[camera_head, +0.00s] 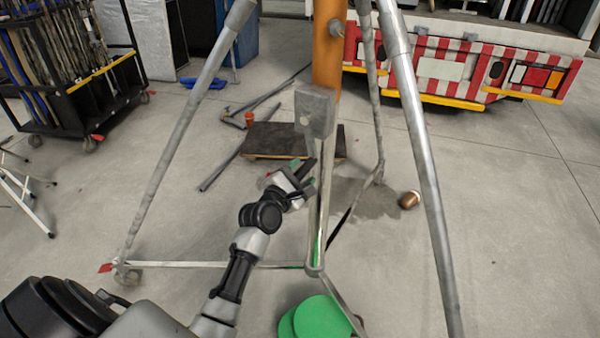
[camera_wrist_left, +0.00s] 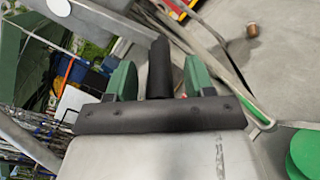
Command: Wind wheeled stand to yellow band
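The wheeled stand has silver tripod legs (camera_head: 412,120), an orange column (camera_head: 328,50) and a grey winch box (camera_head: 315,112) on its mast. No yellow band can be made out on the visible part of the column. My left gripper (camera_head: 303,176) is just below the winch box, beside the mast. In the left wrist view its two green fingers (camera_wrist_left: 160,80) stand apart, with a black crank handle (camera_wrist_left: 160,62) between them. Gaps show on both sides of the handle, so the gripper is open around it. My right gripper is not in view.
A green disc (camera_head: 320,318) lies by the stand's foot. A dark low platform (camera_head: 275,140) and loose poles lie behind it. A black rack (camera_head: 75,80) stands at left, a red-and-white striped truck (camera_head: 470,70) at back right. Floor at right is largely clear.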

